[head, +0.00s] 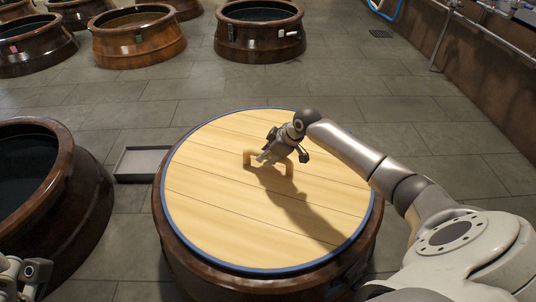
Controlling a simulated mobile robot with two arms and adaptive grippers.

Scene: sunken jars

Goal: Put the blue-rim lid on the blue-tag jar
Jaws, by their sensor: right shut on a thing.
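The blue-rim lid (215,205), a round pale plank disc with a blue edge, lies over the mouth of a brown glazed jar (185,268) in front of me. It looks level and covers the mouth. I cannot make out the colour of this jar's tag. My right gripper (268,158) is shut on the lid's wooden handle (248,158), near the middle of the lid. My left gripper (22,278) shows only partly at the bottom left corner, away from the lid, and its fingers cannot be made out.
An open brown jar (85,215) stands at the left. A grey tray (142,163) lies between the left jar and the lidded jar. The tiled floor behind is clear.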

